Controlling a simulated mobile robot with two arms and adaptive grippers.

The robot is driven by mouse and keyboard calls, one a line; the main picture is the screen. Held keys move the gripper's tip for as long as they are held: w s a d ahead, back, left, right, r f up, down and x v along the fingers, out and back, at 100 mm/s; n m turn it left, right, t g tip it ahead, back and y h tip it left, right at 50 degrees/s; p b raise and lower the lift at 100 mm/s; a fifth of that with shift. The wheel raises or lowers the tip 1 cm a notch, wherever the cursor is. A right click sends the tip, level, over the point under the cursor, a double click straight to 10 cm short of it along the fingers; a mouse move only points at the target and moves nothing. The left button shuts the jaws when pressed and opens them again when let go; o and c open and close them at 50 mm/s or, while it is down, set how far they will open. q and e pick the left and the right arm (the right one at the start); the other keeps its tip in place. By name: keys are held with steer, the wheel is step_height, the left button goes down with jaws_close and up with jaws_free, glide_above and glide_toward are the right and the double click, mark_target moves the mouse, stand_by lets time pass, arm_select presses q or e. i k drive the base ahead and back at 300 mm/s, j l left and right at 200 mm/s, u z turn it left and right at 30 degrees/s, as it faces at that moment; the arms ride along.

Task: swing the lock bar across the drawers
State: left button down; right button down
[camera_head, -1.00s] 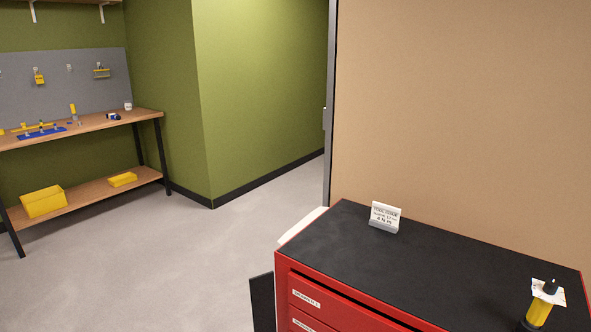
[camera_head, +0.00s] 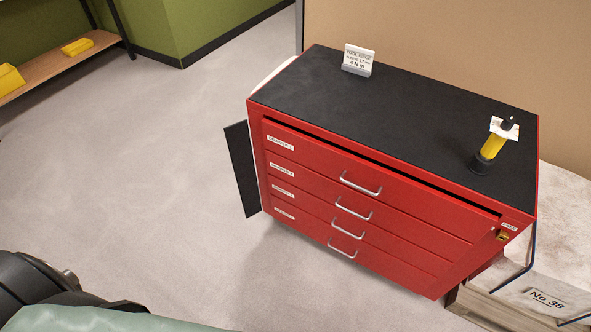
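The red tool cabinet (camera_head: 375,215) stands right of centre, with several drawers stacked on its front, each with a silver handle. A tall dark flat panel (camera_head: 242,168), which looks like the lock bar, stands out to the left from the cabinet's left front edge, clear of the drawer fronts. A small brass fitting (camera_head: 503,237) sits at the upper right of the front, below a small label. A dark gap runs above the top drawer (camera_head: 340,172); I cannot tell whether that drawer is slightly out. Neither gripper shows; only dark arm parts of mine are at lower left.
A white sign (camera_head: 358,60) and a yellow tube-shaped tool (camera_head: 489,150) stand on the black cabinet top. A wooden crate marked No 38 (camera_head: 545,298) is close on the right. A wooden shelf (camera_head: 62,58) is at upper left. The floor left of and before the cabinet is clear.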

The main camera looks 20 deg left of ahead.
mark_target(238, 135)
steer(key=i+j+z, duration=0.15)
steer(key=j+z, duration=0.7)
steer(key=j, duration=0.2)
steer(key=j+z, duration=0.4)
steer(key=j, duration=0.15)
steer(key=k+j+z, duration=0.1)
steer(key=j+z, duration=0.35)
steer(key=k+j, duration=0.1)
steer(key=j, duration=0.25)
steer(key=k+j, duration=0.1)
steer(key=j, duration=0.3)
steer(key=k+j+z, duration=0.1)
steer(key=j, duration=0.25)
steer(key=k+j, duration=0.15)
steer(key=j, duration=0.2)
steer(key=k+j, duration=0.1)
steer(key=j, duration=0.25)
steer(key=k+j, duration=0.15)
steer(key=j, duration=0.25)
steer(key=k+j+z, duration=0.1)
steer(key=j, duration=0.25)
